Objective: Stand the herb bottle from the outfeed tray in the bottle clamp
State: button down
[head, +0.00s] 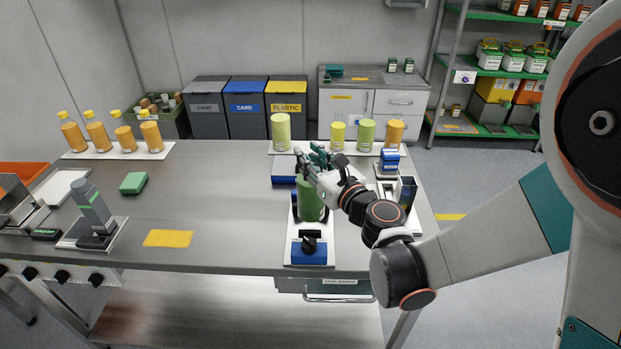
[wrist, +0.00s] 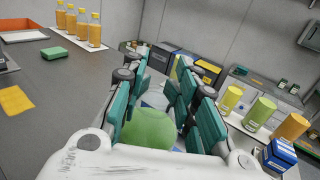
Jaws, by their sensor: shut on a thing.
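The green herb bottle (head: 310,201) is upright in my gripper (head: 315,165), whose fingers are shut around its upper part. In the wrist view its rounded green top (wrist: 150,128) shows between the teal finger pads (wrist: 155,103). The bottle clamp (head: 309,252), with a blue block, black knob and dark jaws on a white plate, is at the table's front edge. The bottle's lower end is between or just above the dark jaws; I cannot tell whether it touches the base. The outfeed tray (head: 272,151) appears to be the white strip at the back right.
Light green (head: 281,132), yellow (head: 338,136), green (head: 367,135) and orange (head: 395,132) containers stand on that strip. A blue box (head: 389,160) and a small fixture (head: 406,190) are right of my gripper. The middle of the table is clear around a yellow mat (head: 168,239).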

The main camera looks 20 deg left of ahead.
jog(key=shift+f+b, duration=1.4)
jog(key=shift+f, duration=0.75)
jog(key=c, duration=1.2)
grip_release()
jog(key=shift+c, duration=0.2)
jog(key=shift+r, duration=0.2)
jog(key=v, duration=1.2)
jog(key=shift+b, duration=0.3)
jog(key=shift+s+f, duration=0.1)
